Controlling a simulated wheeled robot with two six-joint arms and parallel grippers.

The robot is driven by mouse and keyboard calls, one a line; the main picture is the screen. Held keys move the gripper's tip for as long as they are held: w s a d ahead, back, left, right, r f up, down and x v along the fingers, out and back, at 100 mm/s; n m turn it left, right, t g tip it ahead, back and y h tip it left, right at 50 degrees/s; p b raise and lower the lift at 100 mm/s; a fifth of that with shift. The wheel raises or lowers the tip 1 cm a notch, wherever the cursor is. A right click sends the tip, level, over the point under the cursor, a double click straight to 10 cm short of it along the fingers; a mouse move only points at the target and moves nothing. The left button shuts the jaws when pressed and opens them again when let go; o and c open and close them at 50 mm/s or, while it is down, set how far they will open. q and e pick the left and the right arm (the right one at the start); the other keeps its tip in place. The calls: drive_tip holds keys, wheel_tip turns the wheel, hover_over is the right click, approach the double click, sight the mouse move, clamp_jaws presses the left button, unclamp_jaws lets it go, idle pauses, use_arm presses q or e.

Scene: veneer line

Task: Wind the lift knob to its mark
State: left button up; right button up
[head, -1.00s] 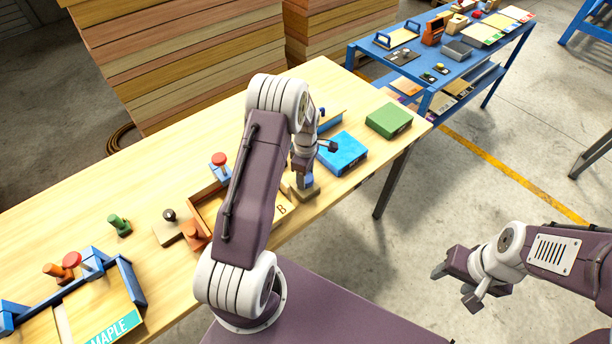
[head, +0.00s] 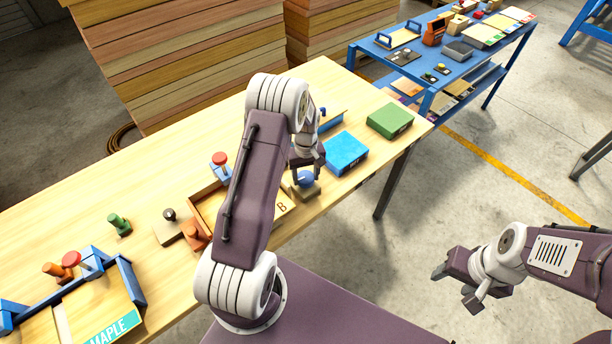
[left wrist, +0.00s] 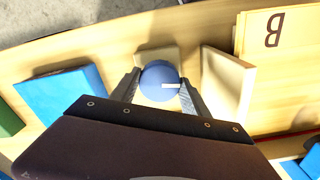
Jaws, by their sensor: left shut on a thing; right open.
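The lift knob (head: 306,180) is a round blue knob on a small tan block near the front edge of the wooden table. In the left wrist view the blue knob (left wrist: 158,84) shows a short white line pointing right. A matching mark beside it cannot be made out. My left gripper (head: 307,172) points down with one finger on each side of the knob, shut on it; its fingers also show in the left wrist view (left wrist: 159,92). My right gripper (head: 456,287) is open and empty, off the table over the floor.
A blue box (head: 343,153) and a green box (head: 389,121) lie right of the knob. A wooden tray (head: 207,208) with a board marked B sits left of it. Red-topped and green knobbed pieces stand farther left. A blue cart (head: 437,103) stands behind.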

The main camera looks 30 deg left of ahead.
sight(306, 177)
use_arm(q)
drive_tip(key=shift+m, duration=0.8)
drive_tip(key=o, duration=1.4)
drive_tip(key=shift+c, duration=0.2)
wheel_tip(306, 177, up, 8)
drive_tip(key=shift+f+b, duration=0.1)
drive_tip(key=shift+b, duration=0.65)
drive_tip(key=shift+r, duration=0.65)
